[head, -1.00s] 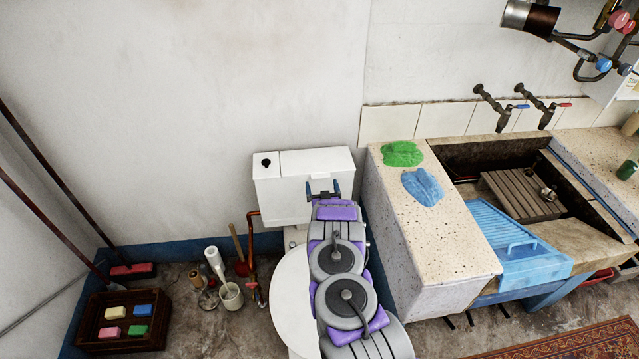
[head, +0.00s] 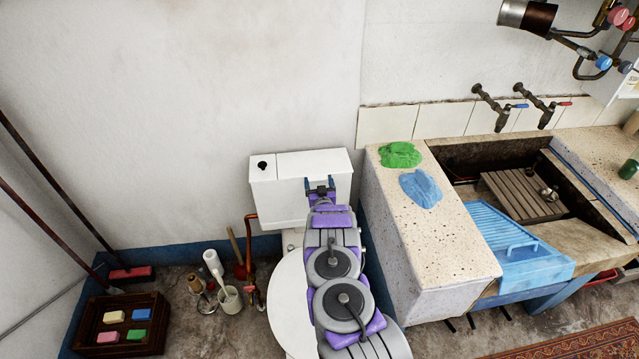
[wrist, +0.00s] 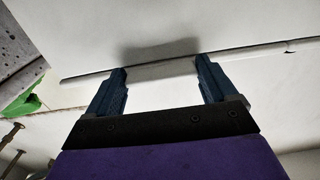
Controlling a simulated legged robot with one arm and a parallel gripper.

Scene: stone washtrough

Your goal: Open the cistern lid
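The white cistern (head: 275,205) stands against the wall behind the toilet bowl. Its lid (head: 310,163) lies flat on top and looks closed. A round black button (head: 263,165) is at the lid's left end. My gripper (head: 320,181) is at the cistern's front face, right of centre, close under the lid's front edge. The fingertips are at the dark seam under the lid edge (wrist: 160,68). I cannot tell whether they touch it.
The speckled stone counter (head: 440,240) stands close on the right, with a green cloth (head: 400,154) and a blue cloth (head: 420,187). A plunger (head: 238,255), brushes and a wooden crate (head: 95,325) are on the floor at left. The wall above the cistern is clear.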

